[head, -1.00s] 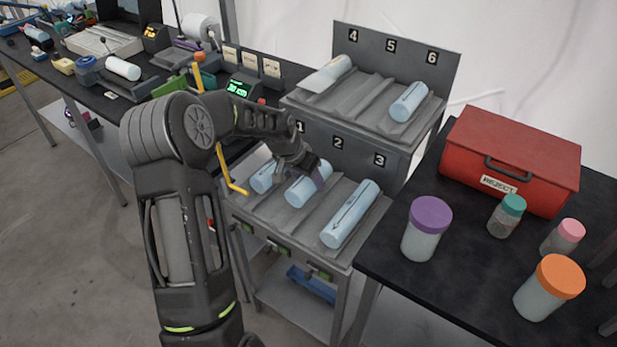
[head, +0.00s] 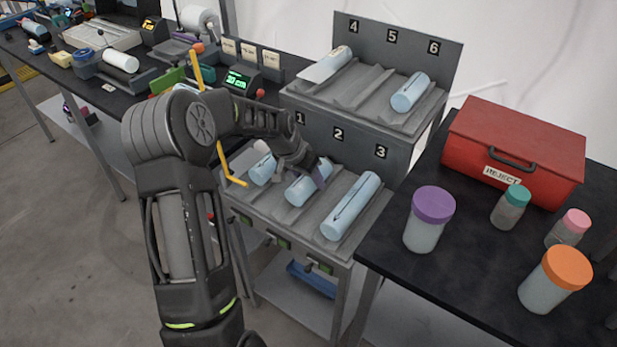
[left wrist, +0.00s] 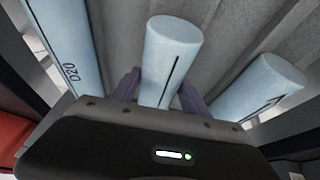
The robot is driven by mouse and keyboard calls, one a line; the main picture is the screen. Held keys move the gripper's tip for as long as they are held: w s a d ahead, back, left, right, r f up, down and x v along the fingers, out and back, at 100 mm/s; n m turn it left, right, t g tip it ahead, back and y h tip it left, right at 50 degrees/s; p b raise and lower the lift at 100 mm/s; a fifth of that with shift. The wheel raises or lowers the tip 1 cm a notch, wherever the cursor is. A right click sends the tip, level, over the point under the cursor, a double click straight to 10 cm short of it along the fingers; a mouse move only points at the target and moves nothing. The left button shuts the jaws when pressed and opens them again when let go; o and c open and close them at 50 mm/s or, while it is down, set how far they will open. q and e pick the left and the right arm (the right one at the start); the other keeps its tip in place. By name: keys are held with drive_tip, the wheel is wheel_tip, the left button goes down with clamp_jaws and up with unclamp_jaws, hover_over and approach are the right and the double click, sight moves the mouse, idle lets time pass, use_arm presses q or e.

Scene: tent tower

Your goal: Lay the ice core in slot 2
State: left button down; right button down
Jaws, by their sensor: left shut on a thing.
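A pale blue ice core (head: 302,191) lies along slot 2 of the lower rack tier (head: 310,222), under the label 2. My left gripper (head: 313,178) is shut on it from above, and the core also shows between the fingers in the left wrist view (left wrist: 170,50). I cannot tell whether the core touches the slot floor. Another core (head: 262,169) lies in slot 1, partly hidden by my gripper. A third core (head: 351,207) lies in slot 3; the core marked D20 shows in the left wrist view (left wrist: 68,45). My right gripper is not in view.
The upper tier (head: 372,97) has cores at 4 and 6; its middle slot is empty. A red REJECT box (head: 520,150) and several lidded jars stand on the dark table at right. A cluttered bench (head: 105,98) runs along the left. A yellow bent bar (head: 222,155) shows beside my arm.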

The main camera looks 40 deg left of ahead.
use_arm(q)
drive_tip(key=shift+f+b, duration=0.25)
drive_tip(key=shift+b, duration=0.05)
idle(0.4)
drive_tip(key=shift+c, duration=2.3)
unclamp_jaws()
drive_tip(key=shift+b+v, duration=0.55)
drive_tip(key=shift+v, duration=3.35)
